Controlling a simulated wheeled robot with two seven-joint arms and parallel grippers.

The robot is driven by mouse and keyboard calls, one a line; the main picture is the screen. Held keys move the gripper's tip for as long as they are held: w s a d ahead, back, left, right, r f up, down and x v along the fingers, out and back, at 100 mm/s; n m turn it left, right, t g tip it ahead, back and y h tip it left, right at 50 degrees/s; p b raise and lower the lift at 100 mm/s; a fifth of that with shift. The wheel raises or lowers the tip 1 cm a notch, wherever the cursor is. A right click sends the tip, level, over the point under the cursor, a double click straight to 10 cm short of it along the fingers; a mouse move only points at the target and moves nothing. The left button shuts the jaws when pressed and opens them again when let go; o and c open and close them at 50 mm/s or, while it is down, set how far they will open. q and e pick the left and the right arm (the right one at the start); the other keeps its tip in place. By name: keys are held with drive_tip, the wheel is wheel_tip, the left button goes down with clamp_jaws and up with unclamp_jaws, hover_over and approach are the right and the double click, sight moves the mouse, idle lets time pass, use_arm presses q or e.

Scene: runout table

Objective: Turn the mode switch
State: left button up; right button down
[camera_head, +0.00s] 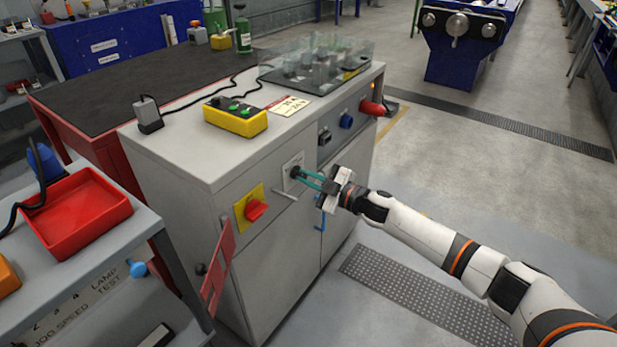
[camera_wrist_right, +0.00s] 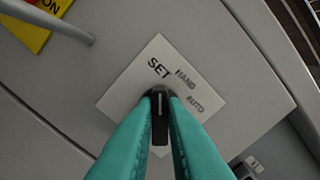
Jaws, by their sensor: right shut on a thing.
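The mode switch is a small black knob (camera_wrist_right: 160,118) on a white plate (camera_wrist_right: 125,92) marked SET, HAND and AUTO. Its pale pointer line faces up in the right wrist view, close to the SET label. In the head view the plate (camera_head: 291,163) sits on the upper front of the grey cabinet, and the fingers hide most of the knob. My right gripper (camera_head: 298,174) reaches in from the right, its teal fingers shut on the knob, one on each side in the right wrist view. My left gripper is in neither view.
Left of the switch are a red rotary handle (camera_head: 256,210) on a yellow plate and a metal door handle (camera_head: 285,193). A blue knob (camera_head: 346,121) and a red knob (camera_head: 372,107) are to the right. A red hinged panel (camera_head: 218,268) sticks out at the lower left.

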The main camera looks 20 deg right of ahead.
idle(0.5)
drive_tip(key=c, duration=1.5)
unclamp_jaws()
